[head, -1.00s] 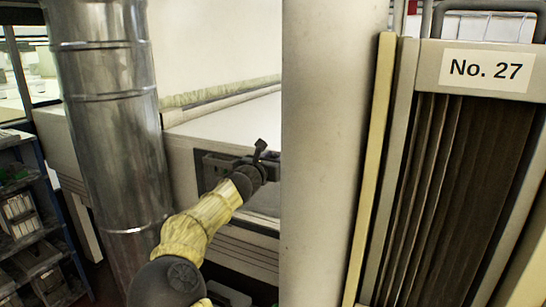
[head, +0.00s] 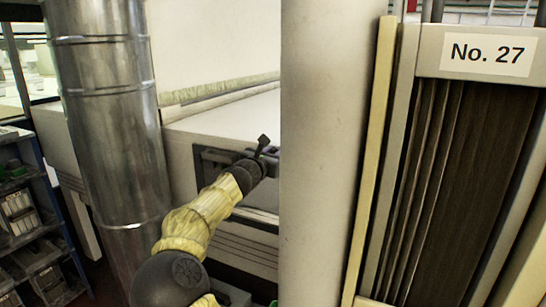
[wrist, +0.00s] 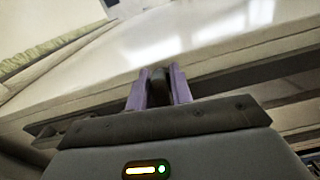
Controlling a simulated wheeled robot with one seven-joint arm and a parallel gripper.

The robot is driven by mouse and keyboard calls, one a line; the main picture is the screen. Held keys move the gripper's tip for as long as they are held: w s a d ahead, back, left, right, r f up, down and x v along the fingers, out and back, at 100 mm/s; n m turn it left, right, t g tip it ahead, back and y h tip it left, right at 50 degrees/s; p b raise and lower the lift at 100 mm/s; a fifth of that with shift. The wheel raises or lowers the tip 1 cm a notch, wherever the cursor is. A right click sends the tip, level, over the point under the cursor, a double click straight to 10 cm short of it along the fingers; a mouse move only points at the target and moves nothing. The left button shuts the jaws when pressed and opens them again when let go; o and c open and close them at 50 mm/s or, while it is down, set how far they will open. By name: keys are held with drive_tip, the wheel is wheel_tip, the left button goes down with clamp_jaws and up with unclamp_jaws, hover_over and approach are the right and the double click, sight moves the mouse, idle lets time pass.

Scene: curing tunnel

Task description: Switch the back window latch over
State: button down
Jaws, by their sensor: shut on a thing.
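In the wrist view my gripper (wrist: 159,74) has two purple fingers shut on a small dark upright piece, which appears to be the back window latch (wrist: 158,92). The fingers stand against the long pale edge of a machine casing. Only the part of the latch between the fingers shows, so its turn cannot be told. In the head view my arm reaches to a dark fitting (head: 207,158) on the casing's side.
The pale casing (head: 235,118) lies behind the arm. A shiny metal duct (head: 110,120) stands close on the left, and a broad pale post (head: 325,150) close on the right. A panel marked No. 27 (head: 493,52) is at far right, shelves (head: 25,215) at far left.

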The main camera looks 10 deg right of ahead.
drive_tip(key=m+b, duration=0.4)
drive_tip(key=shift+s+d+f, duration=0.1)
drive_tip(key=shift+f, duration=0.2)
drive_tip(key=m+b, duration=0.3)
drive_tip(key=b, duration=0.1)
drive_tip(key=shift+s+d+f+m, duration=0.1)
drive_tip(key=shift+s+d+m, duration=0.05)
drive_tip(key=shift+m, duration=0.25)
drive_tip(key=m+b, duration=0.6)
drive_tip(key=shift+s+d+f+m, duration=0.1)
drive_tip(key=shift+d+m, duration=0.05)
drive_tip(key=shift+m, duration=0.25)
drive_tip(key=c, duration=1.4)
unclamp_jaws()
drive_tip(key=shift+f, duration=0.15)
drive_tip(key=shift+a, duration=0.2)
